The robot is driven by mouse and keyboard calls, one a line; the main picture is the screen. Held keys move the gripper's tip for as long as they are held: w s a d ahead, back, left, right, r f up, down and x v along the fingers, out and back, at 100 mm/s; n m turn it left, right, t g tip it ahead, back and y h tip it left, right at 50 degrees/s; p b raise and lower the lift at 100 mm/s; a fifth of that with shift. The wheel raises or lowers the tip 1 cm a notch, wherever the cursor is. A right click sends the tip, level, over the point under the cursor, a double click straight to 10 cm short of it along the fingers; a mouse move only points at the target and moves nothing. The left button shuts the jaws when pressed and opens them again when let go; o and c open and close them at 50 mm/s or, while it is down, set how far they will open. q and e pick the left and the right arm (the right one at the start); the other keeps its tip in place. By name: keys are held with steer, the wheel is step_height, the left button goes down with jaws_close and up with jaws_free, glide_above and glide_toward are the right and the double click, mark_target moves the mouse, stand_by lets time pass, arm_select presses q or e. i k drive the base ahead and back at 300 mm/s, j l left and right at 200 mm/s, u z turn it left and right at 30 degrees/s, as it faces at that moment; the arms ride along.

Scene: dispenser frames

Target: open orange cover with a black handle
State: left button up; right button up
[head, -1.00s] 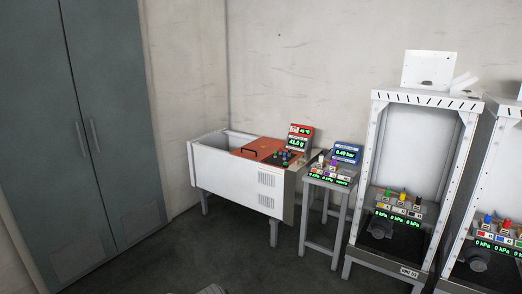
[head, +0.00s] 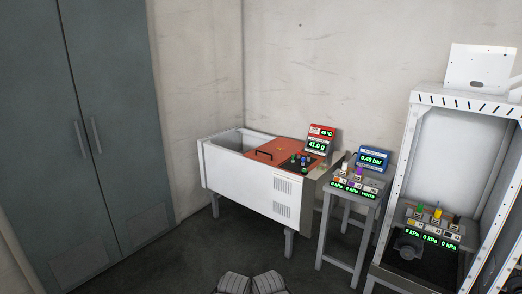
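The orange cover (head: 281,147) lies flat on the right part of a white tank-like unit (head: 240,187) against the wall, in the middle of the head view. The left part of the unit is an open grey basin (head: 237,141).
A dark panel with coloured knobs (head: 301,163) and a red display (head: 320,140) adjoin the cover. A small table (head: 348,195) with a blue display and a tall white frame (head: 409,165) stand right. A grey-green cabinet (head: 104,120) stands left. Floor in front is clear.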

mark_target(273, 152)
steer(key=i+z, duration=0.25)
steer(key=i, duration=1.9)
steer(key=i+u, duration=0.1)
steer(key=i, duration=0.4)
steer(key=i+l+u, duration=0.1)
steer(key=i, duration=0.4)
steer(key=i+l+u, duration=0.1)
steer(key=i, duration=0.4)
steer(key=i+l+u, duration=0.1)
steer(key=i, duration=0.35)
